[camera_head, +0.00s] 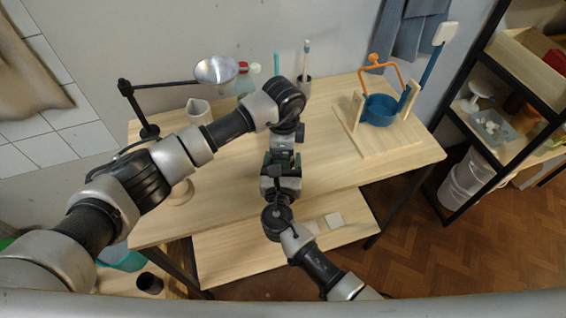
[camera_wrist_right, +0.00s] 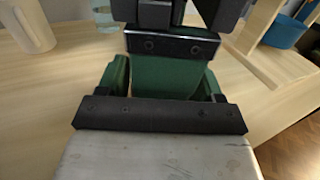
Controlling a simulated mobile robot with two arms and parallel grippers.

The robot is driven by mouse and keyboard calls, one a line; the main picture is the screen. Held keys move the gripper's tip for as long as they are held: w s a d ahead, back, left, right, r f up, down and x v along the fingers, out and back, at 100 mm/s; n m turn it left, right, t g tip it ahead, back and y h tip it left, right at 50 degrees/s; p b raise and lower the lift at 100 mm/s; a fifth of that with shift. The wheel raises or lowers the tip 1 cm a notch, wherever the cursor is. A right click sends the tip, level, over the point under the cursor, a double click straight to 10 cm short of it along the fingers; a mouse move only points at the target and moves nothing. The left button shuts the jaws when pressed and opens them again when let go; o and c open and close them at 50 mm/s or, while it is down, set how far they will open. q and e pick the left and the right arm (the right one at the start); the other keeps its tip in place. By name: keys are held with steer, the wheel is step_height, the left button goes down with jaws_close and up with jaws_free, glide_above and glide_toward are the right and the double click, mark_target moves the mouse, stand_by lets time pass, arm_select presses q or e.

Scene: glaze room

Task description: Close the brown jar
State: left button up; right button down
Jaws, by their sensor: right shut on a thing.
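I cannot make out the brown jar in either view. My left gripper (camera_head: 284,151) and my right gripper (camera_head: 281,165) meet nose to nose above the middle of the table (camera_head: 235,175). Their dark bodies and green fingers hide whatever is between them. In the right wrist view, the green fingers of my right gripper (camera_wrist_right: 164,82) stand either side of a broad green part, with the left gripper's black body (camera_wrist_right: 170,45) just beyond. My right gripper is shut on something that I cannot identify. The opening of my left gripper is hidden.
A blue pot (camera_head: 380,112) stands in a wooden frame at the table's right. A black arm carries a metal bowl (camera_head: 216,70) at the back left, near a pale pitcher (camera_head: 198,110). A pale round thing (camera_head: 180,194) is partly behind my left arm. A shelf rack (camera_head: 470,130) stands right.

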arm_select(q)
steer(key=c, duration=0.9)
steer(key=m, duration=0.3)
steer(key=shift+c, duration=0.2)
steer(key=o, duration=1)
steer(key=shift+r, duration=2.3)
steer(key=shift+c, duration=0.2)
steer(key=shift+r+n, duration=1.5)
steer(key=shift+r, duration=0.25)
